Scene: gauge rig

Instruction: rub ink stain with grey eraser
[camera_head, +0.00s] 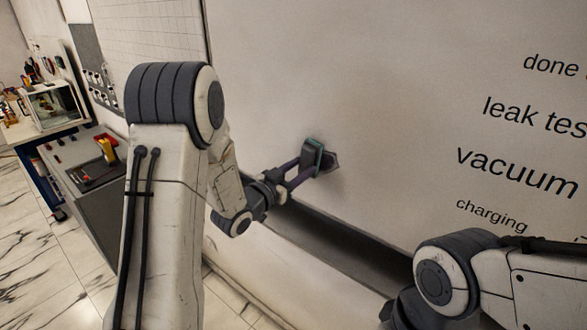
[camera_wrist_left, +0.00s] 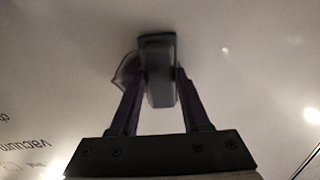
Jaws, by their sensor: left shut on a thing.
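The grey eraser (camera_head: 311,156), with a teal edge, is held upright at the whiteboard. It also shows in the left wrist view (camera_wrist_left: 158,68). My left gripper (camera_head: 305,170) is shut on it, one purple finger on each side in the left wrist view (camera_wrist_left: 160,85). The eraser's face appears against the board or very close; contact is hard to tell. The ink stain (camera_head: 331,161) is a dark purple patch just right of the eraser in the head view. It shows left of the eraser in the left wrist view (camera_wrist_left: 127,72), partly hidden. My right gripper is not in view.
The whiteboard (camera_head: 400,100) has black writing at its right, including "vacuum" (camera_head: 515,172). A dark ledge (camera_head: 340,243) runs below the board. A grey bench (camera_head: 85,165) with tools and a yellow item (camera_head: 107,151) stands at the left. The marble floor is partly clear.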

